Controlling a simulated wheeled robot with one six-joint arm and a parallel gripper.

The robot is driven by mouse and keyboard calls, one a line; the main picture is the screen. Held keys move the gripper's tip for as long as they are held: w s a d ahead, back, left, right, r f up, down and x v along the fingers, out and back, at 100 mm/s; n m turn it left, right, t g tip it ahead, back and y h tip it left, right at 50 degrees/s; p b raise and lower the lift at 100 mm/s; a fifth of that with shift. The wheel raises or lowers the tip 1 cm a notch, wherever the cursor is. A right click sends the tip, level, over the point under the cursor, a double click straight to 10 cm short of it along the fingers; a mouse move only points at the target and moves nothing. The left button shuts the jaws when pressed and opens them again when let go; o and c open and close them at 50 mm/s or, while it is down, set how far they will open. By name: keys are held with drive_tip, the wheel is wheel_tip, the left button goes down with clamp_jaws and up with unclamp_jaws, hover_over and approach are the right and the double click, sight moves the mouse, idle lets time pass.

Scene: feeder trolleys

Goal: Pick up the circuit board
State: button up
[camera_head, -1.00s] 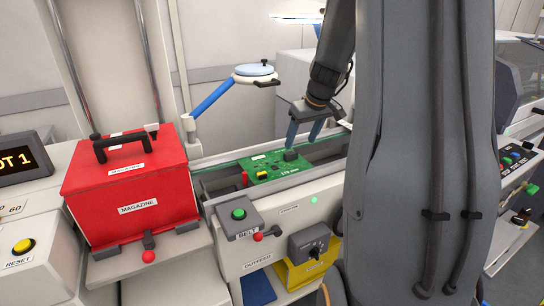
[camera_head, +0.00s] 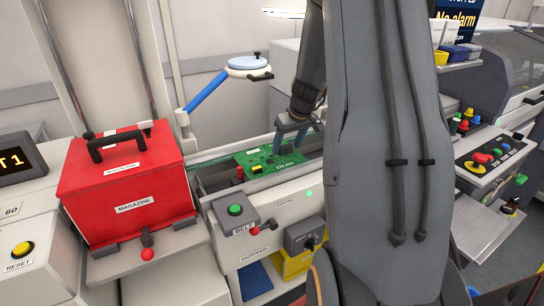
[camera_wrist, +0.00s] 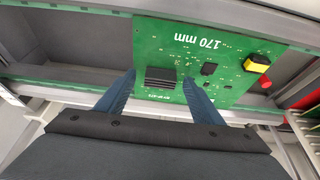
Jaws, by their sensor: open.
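The green circuit board (camera_head: 266,161) lies flat in the belt trough between the rails. In the wrist view the board (camera_wrist: 225,62) reads "170 mm" and carries a black finned block (camera_wrist: 160,77), a yellow part and small chips. My gripper (camera_head: 290,145) is over the right part of the board, fingers pointing down. In the wrist view my gripper (camera_wrist: 160,88) has its two blue fingers apart, on either side of the finned block. Nothing is held between them. I cannot tell whether the fingers touch the board.
A red magazine (camera_head: 128,190) stands left of the trough. A belt button box (camera_head: 237,211) is in front of it. A blue-armed round magnifier (camera_head: 248,68) hangs behind the trough. A control panel (camera_head: 497,155) is at the right.

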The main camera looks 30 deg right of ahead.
drive_tip(key=shift+c, duration=0.4)
clamp_jaws()
